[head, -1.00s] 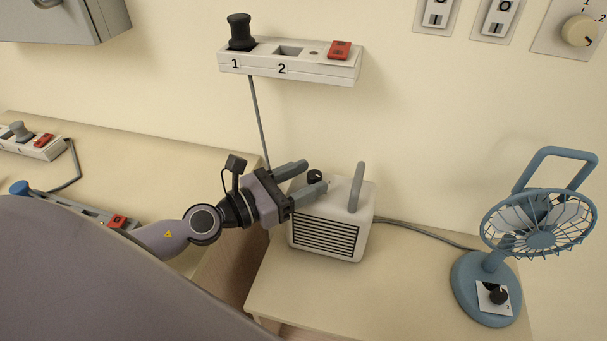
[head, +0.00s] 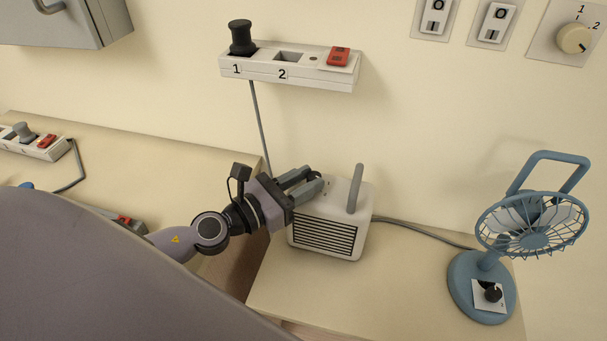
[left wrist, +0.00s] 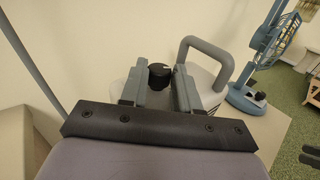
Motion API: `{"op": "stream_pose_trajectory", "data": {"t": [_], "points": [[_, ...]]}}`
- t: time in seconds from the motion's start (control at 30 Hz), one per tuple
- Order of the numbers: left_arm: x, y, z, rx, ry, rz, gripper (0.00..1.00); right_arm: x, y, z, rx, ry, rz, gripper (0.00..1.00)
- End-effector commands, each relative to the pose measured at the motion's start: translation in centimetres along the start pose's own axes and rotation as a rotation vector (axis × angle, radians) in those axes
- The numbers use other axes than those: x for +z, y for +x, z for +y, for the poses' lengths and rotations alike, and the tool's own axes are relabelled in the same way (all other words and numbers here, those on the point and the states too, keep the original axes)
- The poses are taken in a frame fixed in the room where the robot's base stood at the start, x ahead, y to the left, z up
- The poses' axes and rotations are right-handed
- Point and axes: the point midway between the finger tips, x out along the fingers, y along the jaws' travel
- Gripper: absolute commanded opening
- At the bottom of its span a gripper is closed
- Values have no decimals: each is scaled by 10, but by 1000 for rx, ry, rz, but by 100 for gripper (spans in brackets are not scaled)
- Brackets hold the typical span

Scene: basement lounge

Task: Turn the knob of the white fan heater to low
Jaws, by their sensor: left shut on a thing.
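The white fan heater (head: 361,226) stands on the low table, with a dark front grille and a grey handle on top. My left gripper (head: 311,183) reaches it from the left in the head view, its fingers at the heater's top left. In the left wrist view the black knob (left wrist: 160,75) sits between the fingertips of my left gripper (left wrist: 160,86), which is shut on it. In the head view the fingers hide the knob, and its setting cannot be read. The heater also shows in the left wrist view (left wrist: 204,77).
A blue desk fan (head: 482,285) stands right of the heater. A wall power strip (head: 290,75) with a black plug and red switch hangs above. The heater's grey handle (head: 356,188) rises close right of my fingers. Tabletop in front is clear.

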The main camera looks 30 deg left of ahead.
Motion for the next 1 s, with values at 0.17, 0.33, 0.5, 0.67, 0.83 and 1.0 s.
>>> {"op": "stream_pose_trajectory", "data": {"t": [0.17, 0.33, 0.5, 0.67, 0.83, 1.0], "points": [[5, 0, -4, 100, -6, 7, 0, -20, -14, 0, 0, 0, 1, 43], [4, 1, -8, 242, -7, 13, 0, -30, -22, 0, 0, 0, 1, 43], [2, 3, -12, 403, -7, 20, 0, -32, -23, 0, 0, 0, 2, 43], [1, 5, -14, 542, -6, 26, 0, -33, -24, 0, 0, 0, 2, 43], [1, 6, -16, 662, -3, 31, 0, -33, -24, 0, 0, 0, 1, 43], [1, 8, -18, 750, 0, 34, 0, -33, -24, 0, 1, 0, 1, 43]]}}
